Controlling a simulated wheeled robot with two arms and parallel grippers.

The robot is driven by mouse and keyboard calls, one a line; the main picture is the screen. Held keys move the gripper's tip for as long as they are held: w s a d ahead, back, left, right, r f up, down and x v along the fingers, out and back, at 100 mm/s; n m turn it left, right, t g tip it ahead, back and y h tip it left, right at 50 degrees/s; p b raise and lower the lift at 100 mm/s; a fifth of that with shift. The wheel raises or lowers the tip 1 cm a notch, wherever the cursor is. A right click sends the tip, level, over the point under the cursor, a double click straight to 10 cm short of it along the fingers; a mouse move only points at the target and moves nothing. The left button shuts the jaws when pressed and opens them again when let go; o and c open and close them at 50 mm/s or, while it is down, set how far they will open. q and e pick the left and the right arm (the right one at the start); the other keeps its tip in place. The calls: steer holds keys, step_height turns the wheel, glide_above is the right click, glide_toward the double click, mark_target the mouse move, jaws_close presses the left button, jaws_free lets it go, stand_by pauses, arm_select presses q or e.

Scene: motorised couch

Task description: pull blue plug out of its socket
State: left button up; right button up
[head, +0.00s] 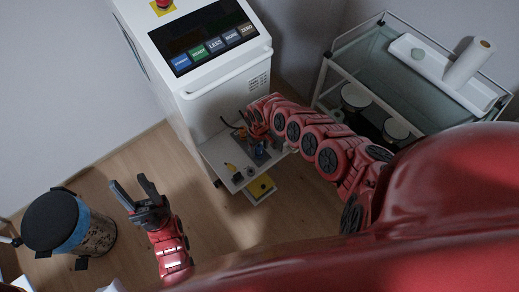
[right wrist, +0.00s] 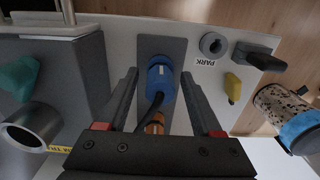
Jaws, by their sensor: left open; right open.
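The blue plug (right wrist: 160,82) sits in a socket on a dark grey plate (right wrist: 176,46) in the right wrist view, with a dark cable running from it. My right gripper (right wrist: 158,74) is open, with one finger on each side of the plug and visible gaps between. An orange piece (right wrist: 155,124) shows below the plug, partly hidden by the gripper body. In the head view my right arm reaches to the machine's low shelf, and its fingers are hard to make out. My left gripper (head: 143,196) is open and empty above the floor.
A round socket marked PARK (right wrist: 213,45), a yellow plug (right wrist: 233,86) and a black handle (right wrist: 260,57) are right of the blue plug. A grey box (right wrist: 62,85) stands left. A glass cart (head: 420,80) is beside my right arm; a lidded bin (head: 52,222) stands at left.

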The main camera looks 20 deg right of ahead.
stand_by(0.8)
jaws_close()
stand_by(0.4)
steer(key=shift+r, duration=0.1)
stand_by(1.0)
steer(key=shift+r+p, duration=2.95)
steer(key=shift+p, duration=0.2)
